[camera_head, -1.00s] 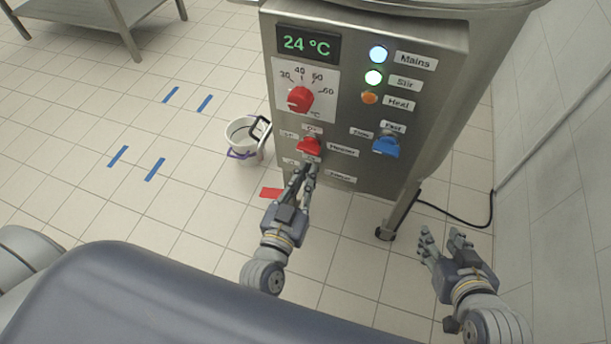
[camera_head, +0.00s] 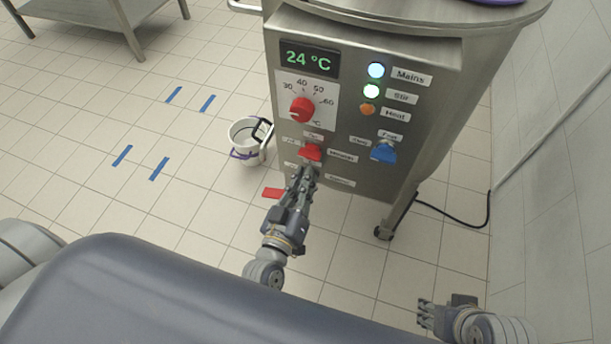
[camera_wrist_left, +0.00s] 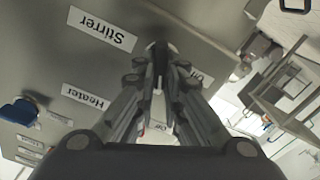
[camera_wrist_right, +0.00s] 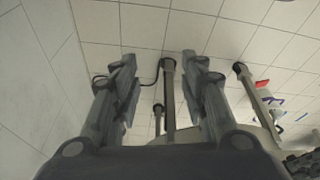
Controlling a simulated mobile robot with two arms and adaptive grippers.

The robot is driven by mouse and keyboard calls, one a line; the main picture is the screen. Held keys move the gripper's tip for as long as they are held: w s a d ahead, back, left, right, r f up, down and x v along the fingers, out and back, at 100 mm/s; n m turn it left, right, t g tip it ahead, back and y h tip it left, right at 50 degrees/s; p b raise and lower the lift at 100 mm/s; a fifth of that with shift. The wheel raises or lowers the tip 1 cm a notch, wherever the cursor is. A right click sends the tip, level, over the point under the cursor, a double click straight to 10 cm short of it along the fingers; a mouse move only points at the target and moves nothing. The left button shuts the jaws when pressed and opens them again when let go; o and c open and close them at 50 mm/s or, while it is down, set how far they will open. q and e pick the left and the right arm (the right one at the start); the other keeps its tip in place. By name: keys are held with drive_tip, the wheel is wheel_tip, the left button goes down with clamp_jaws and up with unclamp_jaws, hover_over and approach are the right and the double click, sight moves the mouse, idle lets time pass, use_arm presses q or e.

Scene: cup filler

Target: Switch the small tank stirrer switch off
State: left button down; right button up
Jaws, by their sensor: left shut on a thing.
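The tank's steel control panel (camera_head: 370,60) faces me. The stirrer switch is low on it, left of the "Stirrer" label (camera_wrist_left: 101,29), mostly hidden by my left gripper. My left gripper (camera_head: 304,172) is at this switch, its fingertips closed on it in the left wrist view (camera_wrist_left: 160,62). An "Off" label (camera_wrist_left: 201,76) is beside the fingertips there. My right gripper (camera_head: 426,312) is low at the right, away from the panel. Its fingers are apart and empty in the right wrist view (camera_wrist_right: 158,85).
A red heater switch (camera_head: 311,152) sits just above my left gripper, with a red temperature dial (camera_head: 302,109) higher up. A blue switch (camera_head: 383,152) is to the right. The display (camera_head: 309,58) reads 24 °C. A white bucket (camera_head: 246,140) stands on the floor left of the tank.

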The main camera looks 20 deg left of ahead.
use_arm(q)
drive_tip(key=shift+a+f+n+p, duration=0.15)
drive_tip(key=shift+f+n+p, duration=0.1)
drive_tip(key=shift+n, duration=2)
drive_tip(key=shift+a+f+n+p, duration=0.15)
drive_tip(key=shift+n+p, duration=0.1)
drive_tip(key=shift+n, duration=2.05)
drive_tip(key=shift+a+f+n+p, duration=0.1)
drive_tip(key=shift+f+n+p, duration=0.15)
drive_tip(key=shift+n, duration=2)
use_arm(e)
drive_tip(key=shift+x, duration=1.55)
drive_tip(key=shift+w+a+r, duration=0.1)
use_arm(q)
drive_tip(key=c, duration=1.7)
unclamp_jaws()
drive_tip(key=s, duration=1.2)
drive_tip(key=shift+a+r, duration=0.1)
drive_tip(key=shift+a, duration=0.1)
